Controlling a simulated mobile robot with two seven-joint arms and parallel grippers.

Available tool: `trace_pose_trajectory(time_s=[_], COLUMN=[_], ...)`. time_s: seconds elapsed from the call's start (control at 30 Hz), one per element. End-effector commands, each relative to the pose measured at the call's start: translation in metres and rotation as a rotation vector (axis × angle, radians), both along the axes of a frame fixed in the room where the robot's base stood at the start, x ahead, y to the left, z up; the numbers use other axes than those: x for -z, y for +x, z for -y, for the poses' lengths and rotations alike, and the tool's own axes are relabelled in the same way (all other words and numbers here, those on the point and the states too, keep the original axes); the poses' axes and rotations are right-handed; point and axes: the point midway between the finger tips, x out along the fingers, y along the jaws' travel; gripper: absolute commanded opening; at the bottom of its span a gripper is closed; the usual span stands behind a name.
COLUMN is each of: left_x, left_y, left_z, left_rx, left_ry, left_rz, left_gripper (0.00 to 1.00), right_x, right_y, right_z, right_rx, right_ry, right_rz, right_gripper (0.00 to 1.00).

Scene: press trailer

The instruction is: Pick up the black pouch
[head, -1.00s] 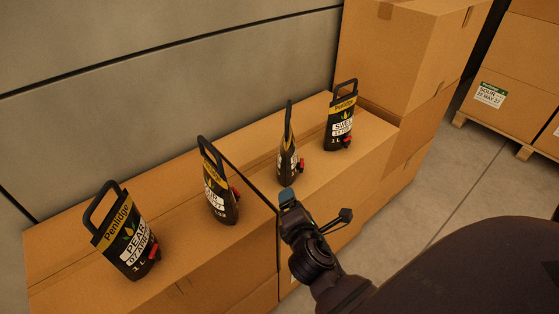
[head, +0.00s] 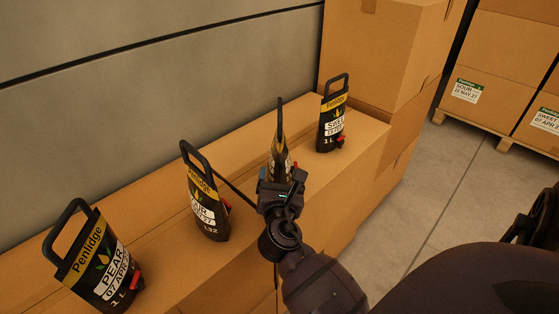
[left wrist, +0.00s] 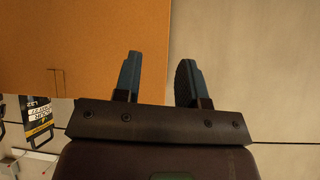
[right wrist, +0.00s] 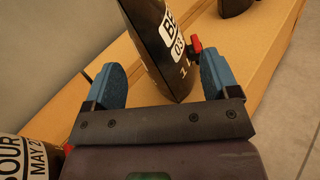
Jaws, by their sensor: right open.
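Several black pouches with loop handles and red taps stand on cardboard boxes. In the head view they are the PEAR pouch (head: 103,262), the SOUR pouch (head: 207,205), a narrow edge-on pouch (head: 281,150) and the SWEET pouch (head: 332,125). My right gripper (head: 283,182) is at the edge-on pouch and hides its lower part. In the right wrist view my right gripper (right wrist: 160,70) is open, with the lower part of a pouch (right wrist: 160,35) between its fingers; contact is unclear. My left gripper (left wrist: 159,68) shows only in the left wrist view, open and empty.
The box tops (head: 165,250) run along a grey wall (head: 150,90). Taller stacked boxes (head: 365,50) rise beyond the SWEET pouch. More boxes on pallets (head: 500,75) stand at the far right. The floor (head: 440,190) between is clear.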

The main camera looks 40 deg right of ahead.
Motion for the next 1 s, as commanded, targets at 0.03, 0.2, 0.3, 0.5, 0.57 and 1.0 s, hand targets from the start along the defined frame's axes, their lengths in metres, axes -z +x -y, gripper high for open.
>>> trace_pose_trajectory(time_s=[0.03, 0.2, 0.3, 0.5, 0.57, 1.0], left_x=[0.001, 0.005, 0.006, 0.000, -0.002, 0.001], left_y=[-0.001, -0.003, -0.003, 0.001, 0.003, 0.002], left_z=[0.000, 0.000, 0.000, 0.001, 0.002, 0.001], left_rx=[0.000, 0.004, 0.009, 0.016, 0.017, 0.017], left_ry=[0.001, 0.006, 0.009, 0.011, 0.012, 0.013], left_rz=[-0.002, -0.010, -0.009, 0.008, 0.013, 0.007], left_gripper=[0.38, 0.38, 0.38, 0.38, 0.38, 0.38], right_x=[0.000, -0.003, -0.004, -0.005, -0.005, -0.005], right_y=[0.003, 0.018, 0.028, 0.038, 0.038, 0.038], right_z=[0.002, 0.016, 0.025, 0.034, 0.035, 0.034], right_rx=[0.000, 0.000, 0.000, 0.000, 0.000, 0.000], right_ry=[-0.001, -0.001, -0.001, 0.000, 0.001, 0.001], right_rz=[0.001, 0.000, -0.002, -0.001, -0.001, 0.000], right_gripper=[0.81, 0.81, 0.81, 0.81, 0.81, 0.38])
